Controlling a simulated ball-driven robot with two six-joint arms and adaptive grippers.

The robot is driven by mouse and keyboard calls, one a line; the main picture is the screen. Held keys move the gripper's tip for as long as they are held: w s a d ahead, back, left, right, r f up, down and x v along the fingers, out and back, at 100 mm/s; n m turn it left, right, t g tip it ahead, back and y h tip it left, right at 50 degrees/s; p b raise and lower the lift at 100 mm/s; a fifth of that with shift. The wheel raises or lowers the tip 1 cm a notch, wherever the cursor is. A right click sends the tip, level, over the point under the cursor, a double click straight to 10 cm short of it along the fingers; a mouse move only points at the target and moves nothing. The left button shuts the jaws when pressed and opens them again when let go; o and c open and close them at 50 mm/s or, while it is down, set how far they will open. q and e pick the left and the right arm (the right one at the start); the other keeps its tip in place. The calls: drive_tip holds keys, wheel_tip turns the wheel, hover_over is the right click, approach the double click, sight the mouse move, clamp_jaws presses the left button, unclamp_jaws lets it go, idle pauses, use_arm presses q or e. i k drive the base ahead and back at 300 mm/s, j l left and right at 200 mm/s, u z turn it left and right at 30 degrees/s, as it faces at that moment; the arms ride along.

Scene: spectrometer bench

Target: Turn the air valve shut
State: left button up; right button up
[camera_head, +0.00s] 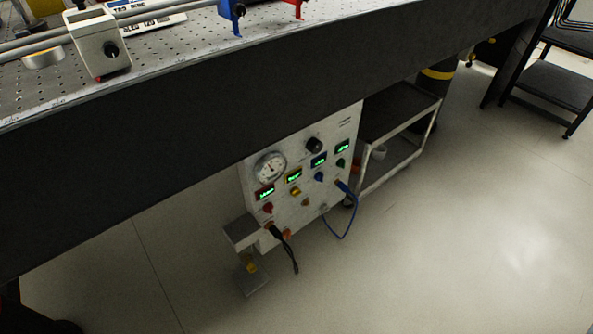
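A white control panel (328,128) stands below the bench edge near the middle of the head view. It carries a round dial gauge (270,168), a black knob (314,145) and several small green-lit displays. Below the displays are small red (268,208), yellow (295,192), blue (319,177) and green (340,163) knobs. I cannot tell which of these is the air valve, nor whether it is open or shut. A blue hose (352,216) and a black cable (291,256) hang from the panel's lower part. Neither of my grippers shows.
The dark bench side (210,130) overhangs the panel. Its perforated top holds a grey box device (100,42) and blue and red mounts. A small grey stand (252,280) is below the panel's left side. A cart (400,115) stands right of it. Floor in front is clear.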

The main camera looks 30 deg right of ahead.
sight(287, 233)
drive_tip(key=z, duration=0.95)
